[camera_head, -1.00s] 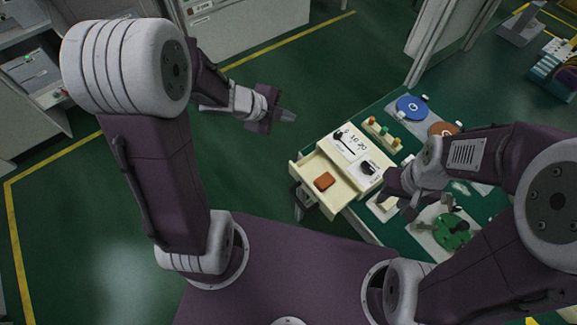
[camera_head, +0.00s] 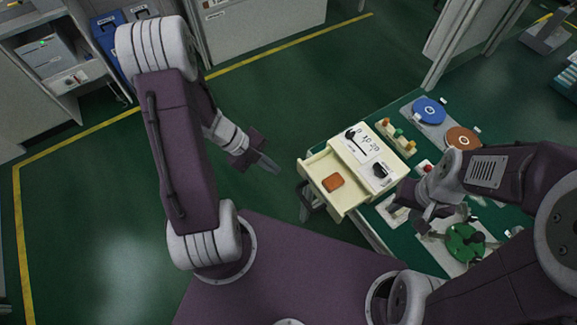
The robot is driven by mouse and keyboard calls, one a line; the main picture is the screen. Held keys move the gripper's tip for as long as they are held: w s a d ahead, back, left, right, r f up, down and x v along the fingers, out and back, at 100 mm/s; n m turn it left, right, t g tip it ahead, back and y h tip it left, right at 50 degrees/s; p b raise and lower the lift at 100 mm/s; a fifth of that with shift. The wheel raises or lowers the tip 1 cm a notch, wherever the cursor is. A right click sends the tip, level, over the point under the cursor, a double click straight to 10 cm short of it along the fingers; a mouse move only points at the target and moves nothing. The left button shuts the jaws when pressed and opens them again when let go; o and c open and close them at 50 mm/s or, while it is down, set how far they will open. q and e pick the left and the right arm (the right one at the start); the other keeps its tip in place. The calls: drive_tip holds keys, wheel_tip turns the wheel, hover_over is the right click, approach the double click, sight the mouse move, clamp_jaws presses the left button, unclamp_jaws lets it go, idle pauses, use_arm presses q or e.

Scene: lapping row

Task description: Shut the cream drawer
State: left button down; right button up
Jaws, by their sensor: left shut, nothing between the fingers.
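The cream drawer (camera_head: 321,169) stands pulled out of the cream box (camera_head: 371,167) toward the lower left. An orange-brown block (camera_head: 333,182) lies inside it. The box sits at the left edge of the green table. My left gripper (camera_head: 269,165) is shut and empty. It is left of the drawer front in the picture, over the floor, with a visible gap between. My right gripper (camera_head: 425,214) is over the table to the right of the drawer, by a green disc; its fingers are too small and dark to tell open or shut.
The green table (camera_head: 404,243) carries a blue disc (camera_head: 429,111), a brown disc (camera_head: 463,139), a green disc (camera_head: 464,242) and a rack of small knobs (camera_head: 397,137). Green floor (camera_head: 285,105) is clear around my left gripper. Shelving stands at the upper left.

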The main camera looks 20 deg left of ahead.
sight(311, 159)
use_arm(q)
drive_tip(key=w+d, duration=0.1)
drive_tip(key=w+d+f, duration=0.2)
drive_tip(key=d, duration=0.1)
drive_tip(key=shift+w, duration=0.25)
use_arm(e)
drive_tip(key=shift+f, duration=0.55)
